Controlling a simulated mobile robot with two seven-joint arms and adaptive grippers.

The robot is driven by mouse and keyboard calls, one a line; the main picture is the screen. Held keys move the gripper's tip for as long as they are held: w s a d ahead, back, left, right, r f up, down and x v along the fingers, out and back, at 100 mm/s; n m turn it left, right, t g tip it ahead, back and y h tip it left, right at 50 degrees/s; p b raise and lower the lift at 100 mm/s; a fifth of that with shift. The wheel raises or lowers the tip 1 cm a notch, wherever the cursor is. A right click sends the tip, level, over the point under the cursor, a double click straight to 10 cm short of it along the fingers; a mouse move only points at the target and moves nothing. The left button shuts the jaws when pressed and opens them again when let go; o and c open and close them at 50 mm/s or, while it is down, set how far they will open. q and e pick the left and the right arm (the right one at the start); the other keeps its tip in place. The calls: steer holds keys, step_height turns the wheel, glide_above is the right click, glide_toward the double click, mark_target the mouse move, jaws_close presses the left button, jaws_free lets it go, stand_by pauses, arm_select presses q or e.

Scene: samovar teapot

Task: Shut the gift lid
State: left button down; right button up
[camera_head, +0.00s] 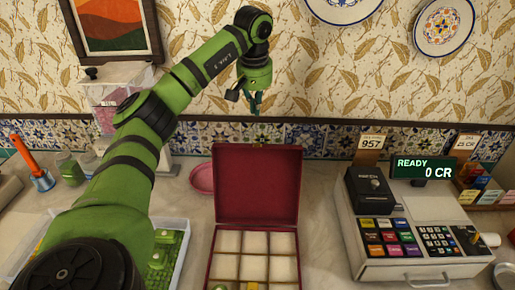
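The red gift box (212,262) stands open on the counter at the bottom centre. Its pale inside is split into square compartments, and small green and yellow items show in the front ones, cut by the lower edge. The red gift lid (258,185) stands upright at the back of the box. My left gripper (256,108) points down above and behind the lid's top edge, apart from it as far as I can see. Its fingers are too small to tell open from shut. My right gripper is out of view.
A cash register (412,267) with a lit display (424,169) stands to the right. A pink dish (202,178) lies left of the lid. The patterned wall (330,85) is close behind.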

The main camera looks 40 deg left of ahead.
arm_select(q)
step_height(320, 180, down, 10)
steer(key=d+p, duration=0.1)
steer(key=p, duration=0.3)
steer(key=shift+s+r+p, duration=0.15)
steer(key=shift+s+p, duration=0.2)
steer(key=shift+s, duration=0.1)
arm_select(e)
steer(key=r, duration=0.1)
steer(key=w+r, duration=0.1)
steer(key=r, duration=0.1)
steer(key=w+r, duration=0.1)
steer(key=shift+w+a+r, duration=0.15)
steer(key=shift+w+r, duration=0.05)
arm_select(q)
steer(key=shift+d, duration=0.1)
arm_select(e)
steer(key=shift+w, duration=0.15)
